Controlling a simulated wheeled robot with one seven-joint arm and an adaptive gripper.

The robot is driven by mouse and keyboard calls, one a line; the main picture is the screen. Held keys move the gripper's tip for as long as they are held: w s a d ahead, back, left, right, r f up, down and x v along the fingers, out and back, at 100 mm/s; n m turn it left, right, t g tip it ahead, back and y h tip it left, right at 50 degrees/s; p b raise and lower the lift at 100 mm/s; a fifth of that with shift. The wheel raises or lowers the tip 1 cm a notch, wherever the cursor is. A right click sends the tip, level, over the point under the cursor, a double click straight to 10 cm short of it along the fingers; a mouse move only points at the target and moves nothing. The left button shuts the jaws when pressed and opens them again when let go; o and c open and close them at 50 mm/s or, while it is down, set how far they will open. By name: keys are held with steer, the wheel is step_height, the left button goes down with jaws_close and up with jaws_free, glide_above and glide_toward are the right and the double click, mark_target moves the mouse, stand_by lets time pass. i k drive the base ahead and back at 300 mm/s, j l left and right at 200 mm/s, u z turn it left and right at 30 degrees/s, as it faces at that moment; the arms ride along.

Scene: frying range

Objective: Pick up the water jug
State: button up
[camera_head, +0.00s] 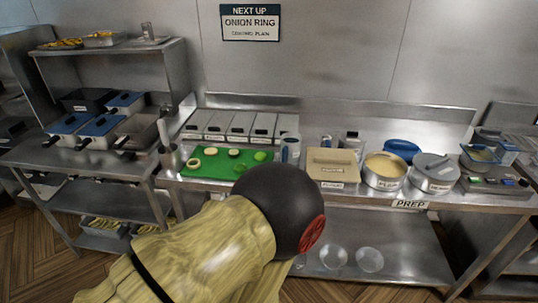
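I cannot say for sure which vessel is the water jug. A blue and white upright container (290,150) stands on the steel prep counter (320,197), just right of the green board, and may be it. A clear container with a dark top (351,142) stands farther right, behind the beige box. My arm fills the lower middle and hides part of the counter's front edge. My gripper is not visible, so whether it is open or holds anything does not show.
The green board (196,173) carries sliced rings. Lidded bins (240,128) line the back. A beige box (333,168), an open pot (385,184), a lidded pot (434,173) and a blue bowl (402,148) crowd the right. Fryers (98,127) stand left.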

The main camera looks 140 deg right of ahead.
mark_target(289, 151)
steer(key=z, duration=5.1)
